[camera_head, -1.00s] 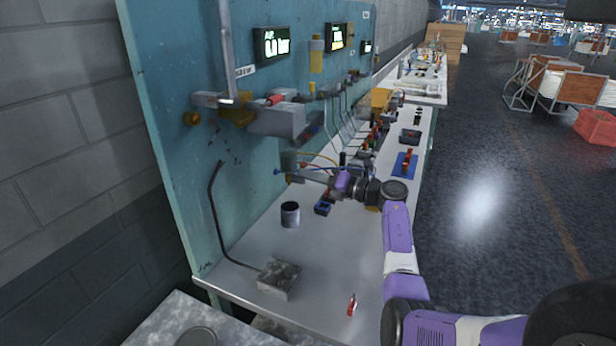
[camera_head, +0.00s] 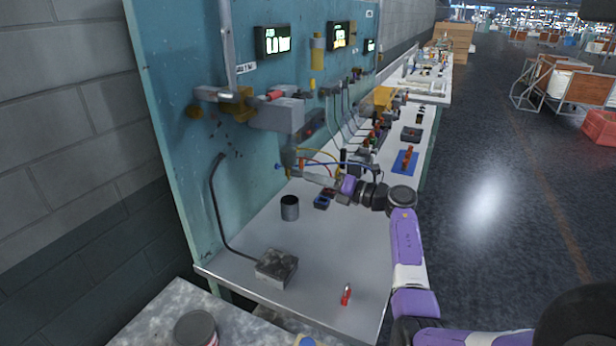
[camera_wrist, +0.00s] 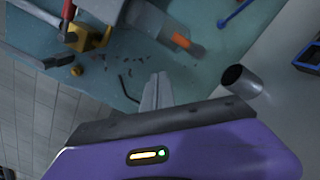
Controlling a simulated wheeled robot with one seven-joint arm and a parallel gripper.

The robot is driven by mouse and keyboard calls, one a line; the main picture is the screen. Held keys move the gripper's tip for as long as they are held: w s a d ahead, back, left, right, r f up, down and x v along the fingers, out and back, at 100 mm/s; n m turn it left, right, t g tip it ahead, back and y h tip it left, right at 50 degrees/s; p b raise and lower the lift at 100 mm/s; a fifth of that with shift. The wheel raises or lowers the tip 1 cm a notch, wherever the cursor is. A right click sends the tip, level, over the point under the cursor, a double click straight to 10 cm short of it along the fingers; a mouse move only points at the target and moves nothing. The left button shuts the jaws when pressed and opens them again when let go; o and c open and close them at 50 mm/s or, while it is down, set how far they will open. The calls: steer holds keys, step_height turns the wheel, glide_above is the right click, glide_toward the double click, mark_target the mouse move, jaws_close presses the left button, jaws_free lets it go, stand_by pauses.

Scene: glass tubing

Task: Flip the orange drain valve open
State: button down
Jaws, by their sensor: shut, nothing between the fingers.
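A small orange part (camera_wrist: 180,41), probably the drain valve's handle, shows in the wrist view at the end of a grey fitting (camera_wrist: 160,22) against the teal panel. In the head view my gripper (camera_head: 306,176) is in front of the panel, above the bench.
A dark cup (camera_head: 290,208) stands on the bench and also shows at right in the wrist view (camera_wrist: 243,80). A blue-tipped rod (camera_wrist: 237,12), a grey box (camera_head: 277,115) with a red handle (camera_head: 275,95), and thin cables are nearby. The front bench is mostly clear.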

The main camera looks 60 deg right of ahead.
steer(key=s+b, duration=0.1)
steer(key=s, duration=0.5)
steer(key=shift+s, duration=0.3)
